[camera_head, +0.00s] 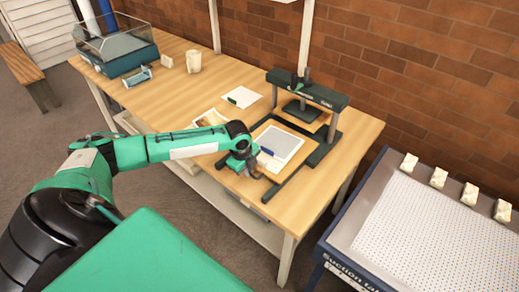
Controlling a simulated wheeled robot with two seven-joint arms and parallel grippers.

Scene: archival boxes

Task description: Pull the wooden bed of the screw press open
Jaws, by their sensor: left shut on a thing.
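The dark green screw press (306,92) stands at the right part of the wooden table, with its crossbeam and screw over a dark platen (301,111). Its wooden bed (263,127) lies on dark rails in front of the platen, largely clear of it. A grey-white sheet (284,144) lies on the bed, with a small blue item (267,152) at its left edge. My left gripper (249,170) is shut at the bed's near left edge. Its fingers are small and partly hidden, so the exact grip is unclear. My right gripper is out of view.
The table (174,90) also holds papers (242,97), a mug (194,61), and a teal box with a clear cover (124,48). A suction table (428,230) with several pale blocks stands at the right. A brick wall is behind.

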